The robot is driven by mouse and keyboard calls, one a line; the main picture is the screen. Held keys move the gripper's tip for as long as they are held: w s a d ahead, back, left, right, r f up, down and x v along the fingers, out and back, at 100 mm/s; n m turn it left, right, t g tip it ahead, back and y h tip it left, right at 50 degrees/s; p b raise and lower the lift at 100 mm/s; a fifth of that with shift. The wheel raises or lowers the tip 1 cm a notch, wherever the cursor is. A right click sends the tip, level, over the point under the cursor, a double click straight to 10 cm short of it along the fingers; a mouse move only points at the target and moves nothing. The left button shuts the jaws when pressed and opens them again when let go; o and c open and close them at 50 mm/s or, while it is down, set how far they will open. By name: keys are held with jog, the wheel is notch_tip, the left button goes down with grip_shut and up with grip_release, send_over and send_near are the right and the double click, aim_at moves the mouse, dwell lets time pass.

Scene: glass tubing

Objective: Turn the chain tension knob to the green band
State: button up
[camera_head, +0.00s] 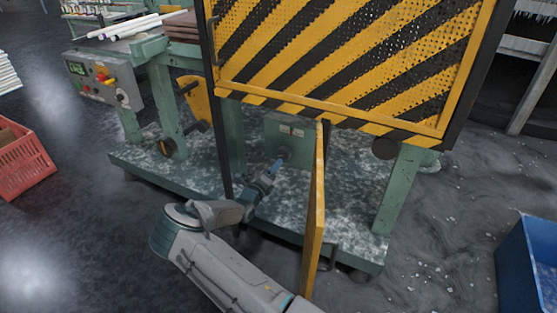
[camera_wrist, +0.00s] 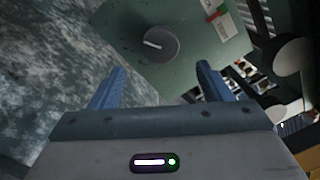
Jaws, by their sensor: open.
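The tension knob (camera_wrist: 147,44) is a dark grey disc with a pale pointer line on a green housing (camera_wrist: 195,50), in the wrist view. A label (camera_wrist: 226,24) with white, red and green patches is on the housing to the knob's right. No green band around the knob can be made out. My gripper (camera_wrist: 161,68) is open, its two blue fingers apart and empty, with the knob beyond and between the fingertips. In the head view my gripper (camera_head: 277,167) is low under the machine frame, close in front of the green housing (camera_head: 292,140).
A yellow-and-black perforated guard (camera_head: 345,60) hangs above my arm. A narrow yellow door panel (camera_head: 315,215) stands open just right of my arm. A control box (camera_head: 104,80), a red crate (camera_head: 22,160) and a blue bin (camera_head: 530,265) stand farther out. Chain-like parts (camera_wrist: 245,70) show beside the housing.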

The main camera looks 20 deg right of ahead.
jog(key=v, duration=0.5)
jog(key=shift+s+a, duration=0.1)
jog(key=shift+s, duration=0.05)
jog(key=shift+r+p, duration=0.1)
jog(key=shift+p, duration=0.2)
jog(key=s+d+r+m+g+y+p, duration=0.2)
jog(key=s+r+m+g+p, duration=0.2)
jog(key=s+r+m+g, duration=0.5)
jog(key=s+d+r+m+g+y+p, duration=0.1)
jog(key=s+r+m+g+y+p, duration=0.2)
jog(key=s+r+m, duration=0.75)
jog(key=s+a+r+m+t+y+p, duration=0.1)
jog(key=s+a+r+m+y+p, duration=0.3)
jog(key=s+r+m, duration=0.5)
jog(key=s+a+r+m+y+p, duration=0.4)
jog(key=s+r+m, duration=0.6)
jog(key=r, duration=0.4)
jog(key=shift+s+a+t+p, duration=0.4)
jog(key=shift+s+a+p, duration=0.35)
jog(key=shift+p, duration=0.2)
